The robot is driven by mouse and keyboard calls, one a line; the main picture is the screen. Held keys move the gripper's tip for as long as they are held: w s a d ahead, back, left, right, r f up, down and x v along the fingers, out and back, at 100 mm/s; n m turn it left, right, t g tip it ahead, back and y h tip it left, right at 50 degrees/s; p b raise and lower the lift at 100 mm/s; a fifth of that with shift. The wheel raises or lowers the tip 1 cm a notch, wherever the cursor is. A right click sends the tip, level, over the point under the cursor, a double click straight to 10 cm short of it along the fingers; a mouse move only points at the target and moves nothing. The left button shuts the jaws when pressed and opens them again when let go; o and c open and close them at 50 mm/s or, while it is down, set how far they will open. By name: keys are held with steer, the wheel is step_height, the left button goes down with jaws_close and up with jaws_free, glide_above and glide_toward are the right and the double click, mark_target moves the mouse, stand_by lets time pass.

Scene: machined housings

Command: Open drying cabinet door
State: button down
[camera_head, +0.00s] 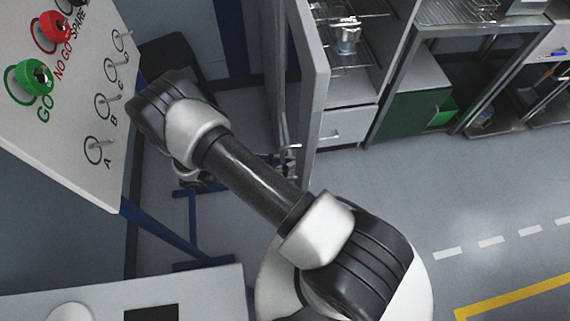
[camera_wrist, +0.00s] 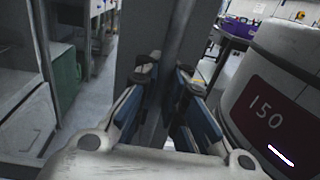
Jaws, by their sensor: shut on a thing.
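The drying cabinet door (camera_head: 313,75) stands swung out from the cabinet (camera_head: 385,50), so its edge faces the body camera and the interior shows. A bar-like handle (camera_head: 284,135) is on the door's left face. My gripper (camera_head: 285,163) is at the lower end of this handle, partly hidden behind my arm. In the wrist view my gripper (camera_wrist: 165,78) has its two blue-sided fingers closed around the handle, which is mostly hidden between them. The grey door (camera_wrist: 160,30) rises just beyond the fingertips.
A wire rack (camera_head: 345,15) holds a metal housing (camera_head: 347,37) inside the cabinet, above a white drawer (camera_head: 345,126). Floor (camera_head: 450,200) to the right is clear.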

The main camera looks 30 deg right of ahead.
stand_by(0.4)
steer(key=c, duration=1.7)
jaws_free()
steer(key=shift+o, duration=0.2)
steer(key=shift+a, duration=0.1)
steer(key=v, duration=1.2)
steer(key=shift+s, duration=0.1)
